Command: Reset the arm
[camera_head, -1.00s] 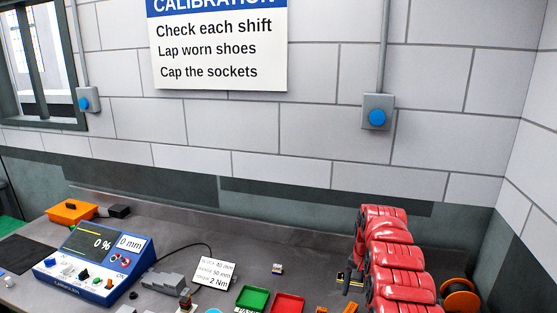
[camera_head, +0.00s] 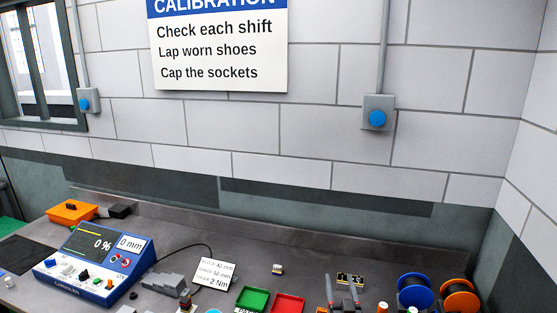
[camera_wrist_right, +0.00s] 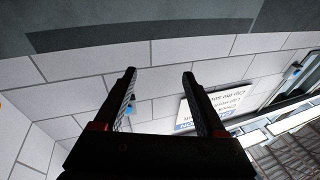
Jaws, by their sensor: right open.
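The rest of my right arm is out of the head view. My left gripper is not in view.
The bench holds a blue calibration box (camera_head: 92,262), an orange bin (camera_head: 72,212), a note card (camera_head: 214,274), a green tray (camera_head: 251,298), a red tray (camera_head: 288,303), a blue spool (camera_head: 415,291) and an orange spool (camera_head: 458,297). The back strip of the bench is mostly clear.

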